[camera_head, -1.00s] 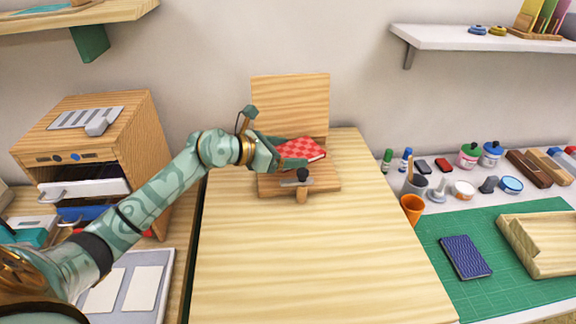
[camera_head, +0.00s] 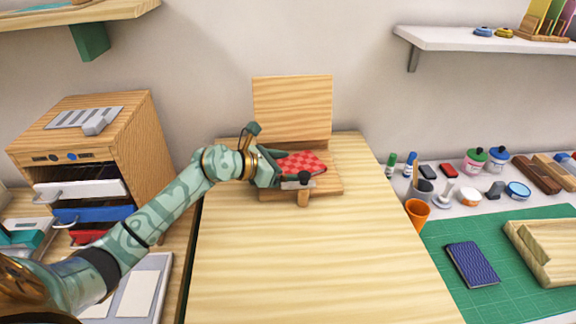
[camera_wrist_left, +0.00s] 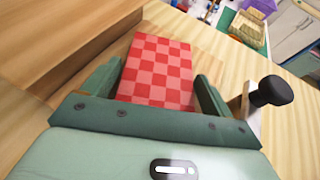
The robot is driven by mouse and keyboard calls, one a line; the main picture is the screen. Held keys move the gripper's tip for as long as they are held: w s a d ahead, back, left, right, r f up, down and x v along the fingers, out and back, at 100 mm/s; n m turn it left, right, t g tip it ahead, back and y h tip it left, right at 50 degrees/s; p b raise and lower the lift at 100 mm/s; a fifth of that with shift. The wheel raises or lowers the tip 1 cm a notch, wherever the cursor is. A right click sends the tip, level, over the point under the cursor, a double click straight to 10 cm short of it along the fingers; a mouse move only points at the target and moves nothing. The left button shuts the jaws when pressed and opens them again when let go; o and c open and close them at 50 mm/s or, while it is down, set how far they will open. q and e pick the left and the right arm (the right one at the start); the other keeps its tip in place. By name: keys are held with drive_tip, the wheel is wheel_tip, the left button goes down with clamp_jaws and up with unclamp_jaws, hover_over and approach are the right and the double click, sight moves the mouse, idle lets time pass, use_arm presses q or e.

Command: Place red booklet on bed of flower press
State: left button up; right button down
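The red checkered booklet (camera_head: 306,161) lies flat on the wooden bed (camera_head: 328,184) of the flower press; it also shows in the left wrist view (camera_wrist_left: 158,65). The press lid (camera_head: 292,108) stands upright behind the bed. A dark-knobbed clamp (camera_head: 304,181) sits at the front edge of the press. My left gripper (camera_head: 284,165) is low over the bed at the booklet's left end. In the left wrist view its fingers (camera_wrist_left: 160,75) are spread on both sides of the booklet, with gaps showing. My right gripper is in no view.
The wooden table (camera_head: 300,255) in front of the press is clear. A wooden drawer cabinet (camera_head: 95,140) stands at left. At right are an orange cup (camera_head: 417,212), several stamps and ink pots, and a green mat (camera_head: 510,285) with a blue booklet (camera_head: 472,264).

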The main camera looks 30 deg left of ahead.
use_arm(q)
drive_tip(key=shift+r, duration=0.15)
drive_tip(key=shift+s+a+r, duration=0.15)
drive_tip(key=shift+s+a, duration=0.05)
drive_tip(key=shift+s, duration=0.05)
drive_tip(key=p+v, duration=0.3)
drive_tip(key=v, duration=0.8)
drive_tip(key=shift+s+a, duration=0.1)
drive_tip(key=shift+s, duration=0.05)
idle(0.6)
